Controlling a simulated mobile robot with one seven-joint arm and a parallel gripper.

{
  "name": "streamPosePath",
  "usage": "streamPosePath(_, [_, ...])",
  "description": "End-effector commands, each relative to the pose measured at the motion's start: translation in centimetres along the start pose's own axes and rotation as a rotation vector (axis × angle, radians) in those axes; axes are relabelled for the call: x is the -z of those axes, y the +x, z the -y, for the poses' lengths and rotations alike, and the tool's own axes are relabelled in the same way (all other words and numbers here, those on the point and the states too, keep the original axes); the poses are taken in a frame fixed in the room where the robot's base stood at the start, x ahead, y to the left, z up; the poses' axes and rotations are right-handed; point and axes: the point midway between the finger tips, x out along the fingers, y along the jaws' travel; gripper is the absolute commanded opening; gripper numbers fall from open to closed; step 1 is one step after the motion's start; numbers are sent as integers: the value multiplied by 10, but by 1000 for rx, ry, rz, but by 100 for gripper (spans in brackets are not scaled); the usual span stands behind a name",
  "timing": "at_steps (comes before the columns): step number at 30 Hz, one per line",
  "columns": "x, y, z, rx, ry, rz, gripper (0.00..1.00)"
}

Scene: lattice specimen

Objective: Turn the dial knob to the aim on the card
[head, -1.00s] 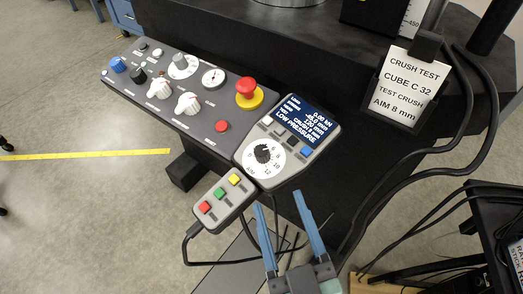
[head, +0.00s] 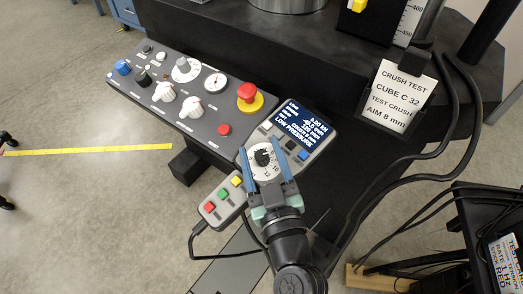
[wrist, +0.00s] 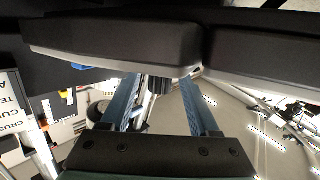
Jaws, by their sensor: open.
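The dial knob (head: 263,158) is black and sits on a round white numbered dial (head: 256,173) on the grey control box. My gripper (head: 261,152) is open, its two blue fingers lying either side of the knob in the head view. Whether they touch it I cannot tell. The fingers hide part of the dial's scale. In the wrist view my open gripper (wrist: 160,90) shows with a dark ridged piece between its fingers. The card (head: 398,97) reads "CRUSH TEST, CUBE C 32, TEST CRUSH, AIM 8 mm".
A display (head: 304,120) with small buttons is above the dial. A pendant (head: 222,203) with red, green and yellow buttons hangs close at left. The panel (head: 160,115) carries more knobs and a red mushroom button (head: 248,93). Black cables (head: 440,150) loop at right.

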Motion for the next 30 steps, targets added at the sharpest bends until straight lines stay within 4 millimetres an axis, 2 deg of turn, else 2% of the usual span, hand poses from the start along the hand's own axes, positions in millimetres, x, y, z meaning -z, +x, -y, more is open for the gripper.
streamPosePath(5, [0, 0, 0, 0, 0, 0, 62])
streamPosePath(15, [0, 0, 0, 0, 0, 0, 2])
streamPosePath(16, [0, 0, 0, 0, 0, 0, 0])
streamPosePath(23, [1, 0, 0, -9, 3, 2, 0])
streamPosePath(30, [1, 0, -2, -100, 20, 8, 0])
